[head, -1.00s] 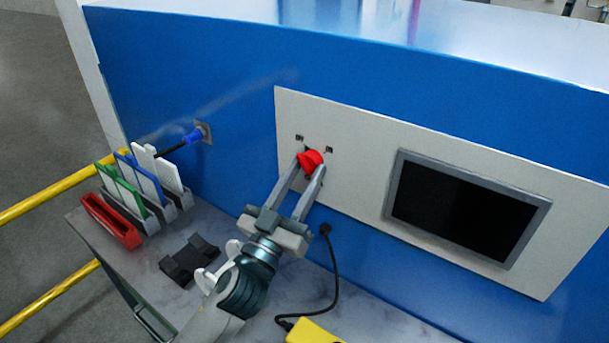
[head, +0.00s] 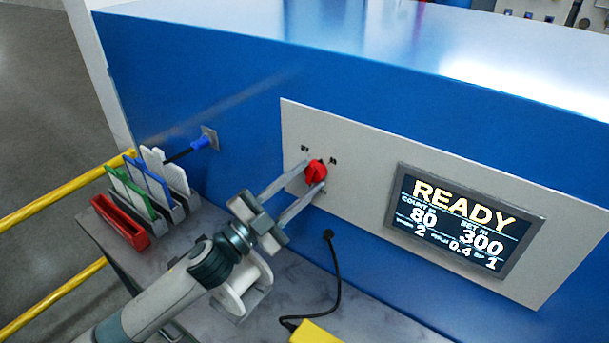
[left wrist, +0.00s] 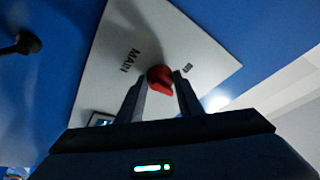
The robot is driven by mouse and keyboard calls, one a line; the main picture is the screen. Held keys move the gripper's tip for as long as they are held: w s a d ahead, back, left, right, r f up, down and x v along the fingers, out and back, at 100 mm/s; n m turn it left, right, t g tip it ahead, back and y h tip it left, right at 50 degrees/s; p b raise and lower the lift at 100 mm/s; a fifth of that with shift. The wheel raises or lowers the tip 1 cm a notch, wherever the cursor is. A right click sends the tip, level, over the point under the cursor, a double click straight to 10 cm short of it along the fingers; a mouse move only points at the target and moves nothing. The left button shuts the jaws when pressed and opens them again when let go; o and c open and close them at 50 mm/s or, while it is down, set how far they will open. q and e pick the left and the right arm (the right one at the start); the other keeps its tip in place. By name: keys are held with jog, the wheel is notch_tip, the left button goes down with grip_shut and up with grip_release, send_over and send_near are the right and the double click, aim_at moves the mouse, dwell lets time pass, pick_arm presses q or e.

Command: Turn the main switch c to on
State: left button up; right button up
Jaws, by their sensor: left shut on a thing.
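The main switch (head: 316,171) is a red rotary knob on the light grey panel (head: 350,142) on the blue machine. My left gripper (head: 313,178) has its two fingers on either side of the knob and is shut on it. In the left wrist view the red knob (left wrist: 160,77) sits between the fingertips, with the word MAIN on the panel beside it. The screen (head: 455,222) on the panel is lit and reads READY, with numbers below. My right gripper is not in view.
A rack of coloured plates (head: 150,185) and a red tray (head: 121,222) stand on the bench at left. A white spool (head: 240,290) is beneath my left arm. A black cable (head: 335,270) hangs to a yellow box (head: 313,333). Yellow rails run at far left.

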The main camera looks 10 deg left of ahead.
pick_arm(q)
jog(key=shift+w+a+r+m+g+h+p, duration=0.15)
jog(key=shift+m+g+p, duration=0.45)
jog(key=shift+m+p, duration=0.55)
jog(key=shift+s+r+m+g+h+p, duration=0.15)
jog(key=shift+m+g+p, duration=0.5)
jog(key=shift+m, duration=0.8)
jog(key=shift+w+a+r+m+g+p, duration=0.15)
jog(key=shift+m+g+p, duration=0.4)
jog(key=shift+m+p, duration=0.6)
jog(key=shift+m, duration=0.25)
jog(key=shift+f, duration=0.1)
jog(key=o, duration=1)
jog(key=shift+d, duration=0.1)
jog(key=shift+o, duration=0.2)
